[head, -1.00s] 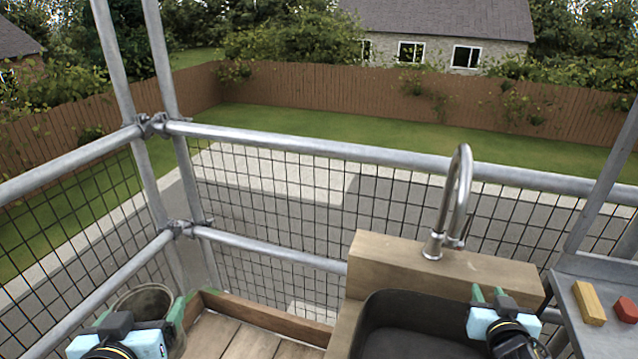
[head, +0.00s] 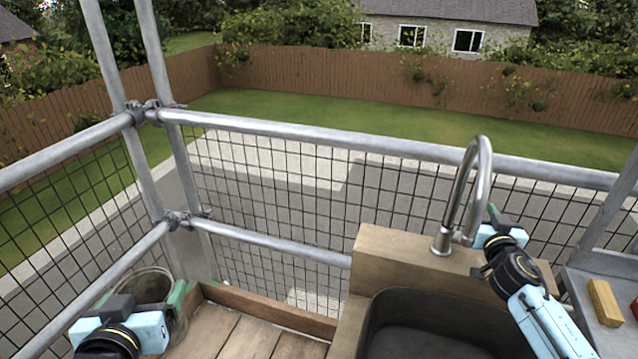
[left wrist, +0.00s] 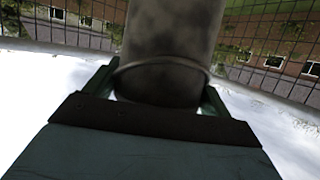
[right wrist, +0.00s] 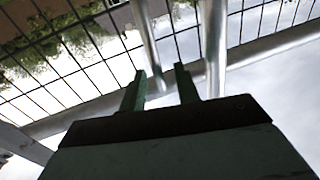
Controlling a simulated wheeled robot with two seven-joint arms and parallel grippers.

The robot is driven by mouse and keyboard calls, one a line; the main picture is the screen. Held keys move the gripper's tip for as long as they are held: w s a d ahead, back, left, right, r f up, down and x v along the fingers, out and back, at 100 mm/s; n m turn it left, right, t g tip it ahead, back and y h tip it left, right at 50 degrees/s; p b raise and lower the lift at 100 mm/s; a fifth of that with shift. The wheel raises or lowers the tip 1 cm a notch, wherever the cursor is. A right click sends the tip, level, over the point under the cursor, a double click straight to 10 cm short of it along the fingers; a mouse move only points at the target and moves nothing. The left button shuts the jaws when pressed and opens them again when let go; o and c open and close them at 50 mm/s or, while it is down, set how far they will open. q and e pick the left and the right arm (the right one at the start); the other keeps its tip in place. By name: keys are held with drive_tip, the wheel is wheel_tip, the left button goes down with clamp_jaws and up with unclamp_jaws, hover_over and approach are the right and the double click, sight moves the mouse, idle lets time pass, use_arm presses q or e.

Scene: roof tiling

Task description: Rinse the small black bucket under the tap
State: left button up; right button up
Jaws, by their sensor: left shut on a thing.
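The bucket (head: 152,284), dark grey with a round open mouth, is at the lower left in the head view, beside the wooden deck. My left gripper (head: 150,300) is shut on it; in the left wrist view the bucket's wall (left wrist: 170,45) stands between the green fingers. The curved metal tap (head: 472,185) rises from the wooden ledge behind the dark sink (head: 440,325). My right gripper (head: 490,212) is just right of the tap, partly hidden behind its own wrist.
Scaffold rails (head: 330,140) with wire mesh close off the back and left. A wooden deck (head: 245,338) lies between the bucket and the sink. A shelf at the right holds a yellow block (head: 605,302) and a red block (head: 634,314).

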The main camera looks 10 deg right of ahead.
drive_tip(key=shift+x, duration=1.15)
drive_tip(key=shift+c, duration=0.3)
clamp_jaws()
